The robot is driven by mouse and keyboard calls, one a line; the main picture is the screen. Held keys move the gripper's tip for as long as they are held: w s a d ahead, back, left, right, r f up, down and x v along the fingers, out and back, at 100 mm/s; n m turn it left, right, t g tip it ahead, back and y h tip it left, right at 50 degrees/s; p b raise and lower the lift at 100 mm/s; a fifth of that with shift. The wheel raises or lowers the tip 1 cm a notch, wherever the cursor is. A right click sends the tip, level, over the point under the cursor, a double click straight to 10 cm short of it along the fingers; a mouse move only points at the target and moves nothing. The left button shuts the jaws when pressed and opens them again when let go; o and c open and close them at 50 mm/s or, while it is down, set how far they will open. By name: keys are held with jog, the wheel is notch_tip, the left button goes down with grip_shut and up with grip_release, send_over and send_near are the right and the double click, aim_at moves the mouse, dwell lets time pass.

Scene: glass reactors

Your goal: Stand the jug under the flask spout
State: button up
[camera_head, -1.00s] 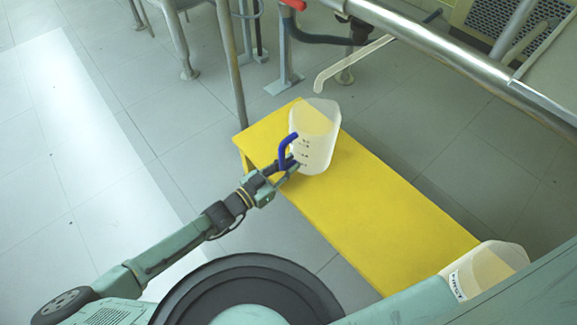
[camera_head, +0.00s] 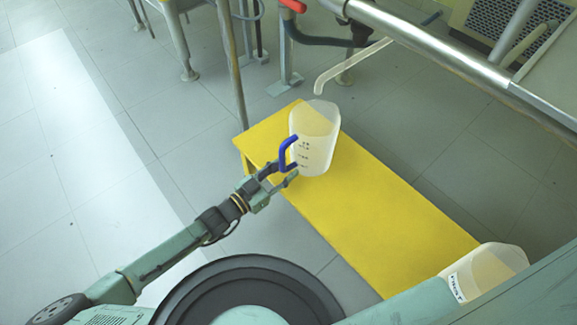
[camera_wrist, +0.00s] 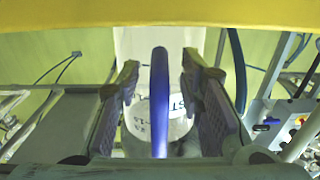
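A translucent white jug (camera_head: 318,135) with a blue handle (camera_head: 284,152) and dark markings stands upright on the yellow bench (camera_head: 385,215), near its far left end. The pale spout (camera_head: 345,66) comes down from the upper right; its bent tip shows just above the jug's rim in the head view. I cannot tell whether it lies exactly over the opening. My gripper (camera_head: 284,172) is at the handle, fingers spread. In the wrist view the handle (camera_wrist: 160,105) stands between the two fingers (camera_wrist: 160,88), with gaps on both sides. The flask itself is not clearly seen.
A second translucent jug (camera_head: 483,272) with a label is at the bench's near right end, partly hidden by my body. A metal rail (camera_head: 440,50) crosses the upper right. Frame legs (camera_head: 230,65) stand behind the bench. The bench middle is clear.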

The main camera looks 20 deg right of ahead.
jog(key=p+v, duration=0.3)
jog(key=v, duration=0.7)
jog(key=shift+a, duration=0.1)
jog(key=p+v, duration=0.3)
jog(key=v, duration=0.7)
dwell(0.3)
jog(key=s+a+r+p, duration=0.2)
jog(key=a+r+p, duration=0.3)
jog(key=a+p, duration=0.1)
jog(key=shift+v, duration=0.85)
jog(key=shift+s+d, duration=0.1)
